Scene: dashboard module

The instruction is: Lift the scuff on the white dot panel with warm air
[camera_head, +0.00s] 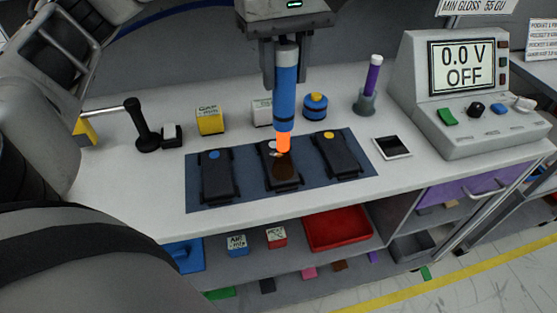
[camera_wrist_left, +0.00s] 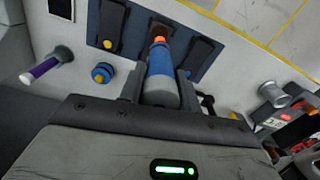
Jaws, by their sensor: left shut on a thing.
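The white dot panel (camera_head: 284,174) is the middle one of three dark panels on a blue mat (camera_head: 205,202). A brown scuff (camera_head: 286,172) shows on its face. My left gripper (camera_head: 285,72) is shut on a blue hot-air tool (camera_head: 286,95), pointing down. The tool's glowing orange tip (camera_head: 283,143) is over the panel's upper part, partly covering the white dot; whether it touches, I cannot tell. In the left wrist view the tool (camera_wrist_left: 160,68) points at the middle panel (camera_wrist_left: 161,27). My right gripper is not in view.
The blue dot panel (camera_head: 218,178) and yellow dot panel (camera_head: 338,154) lie on either side. Behind stand a yellow box (camera_head: 210,121), a blue round pot (camera_head: 315,108) and a purple stick in a holder (camera_head: 369,90). A meter (camera_head: 465,90) reads 0.0 V OFF at right.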

